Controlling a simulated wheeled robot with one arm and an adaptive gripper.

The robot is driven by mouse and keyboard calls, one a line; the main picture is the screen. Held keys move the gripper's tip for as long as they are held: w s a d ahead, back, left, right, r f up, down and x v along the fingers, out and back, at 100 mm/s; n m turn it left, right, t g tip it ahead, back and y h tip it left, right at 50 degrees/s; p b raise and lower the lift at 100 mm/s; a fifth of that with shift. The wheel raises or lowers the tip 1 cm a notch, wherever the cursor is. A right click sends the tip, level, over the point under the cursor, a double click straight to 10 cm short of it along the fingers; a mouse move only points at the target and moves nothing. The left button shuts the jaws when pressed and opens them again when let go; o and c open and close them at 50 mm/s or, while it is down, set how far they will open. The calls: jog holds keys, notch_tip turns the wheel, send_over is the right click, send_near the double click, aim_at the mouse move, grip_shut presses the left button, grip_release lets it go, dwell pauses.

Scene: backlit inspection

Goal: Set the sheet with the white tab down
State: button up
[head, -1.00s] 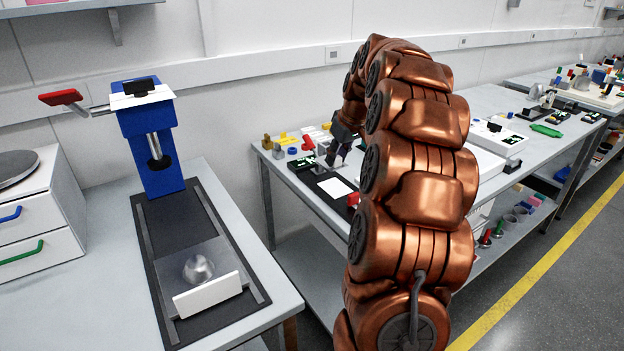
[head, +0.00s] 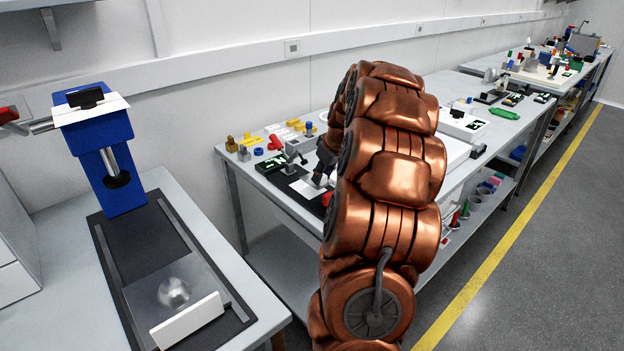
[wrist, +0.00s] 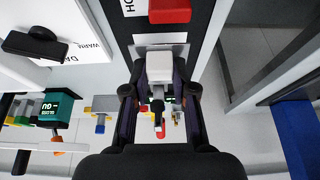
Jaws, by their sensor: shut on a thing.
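My gripper (wrist: 160,92) is shut on a white tab (wrist: 160,67), which sits between its two fingers in the wrist view. The sheet's own body is hard to make out there; a grey area shows just beyond the tab. In the head view my gripper (head: 323,178) is above the far bench, beside a white card (head: 306,188) on a dark panel. My arm hides part of that area. I cannot tell whether the held sheet touches anything.
A red block (wrist: 170,11) lies close ahead in the wrist view. Several small coloured parts (head: 275,143) crowd the bench's back left. On the left bench, a blue stand (head: 107,160) rises behind a dark board (head: 104,250) bearing a grey plate with a white bar (head: 187,320).

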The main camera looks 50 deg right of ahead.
aim_at(324, 178)
jog(key=shift+f, duration=1.55)
jog(key=shift+w+d+r+p, duration=0.15)
jog(key=shift+w+p, duration=0.4)
jog(key=shift+w, duration=0.45)
jog(key=shift+w+p, duration=0.3)
jog(key=shift+w, duration=0.75)
jog(key=shift+f, duration=0.7)
jog(key=shift+f, duration=0.25)
jog(key=o, duration=0.9)
jog(key=shift+r, duration=0.1)
jog(key=shift+r, duration=0.1)
jog(key=b+v, duration=0.2)
jog(key=v, duration=1)
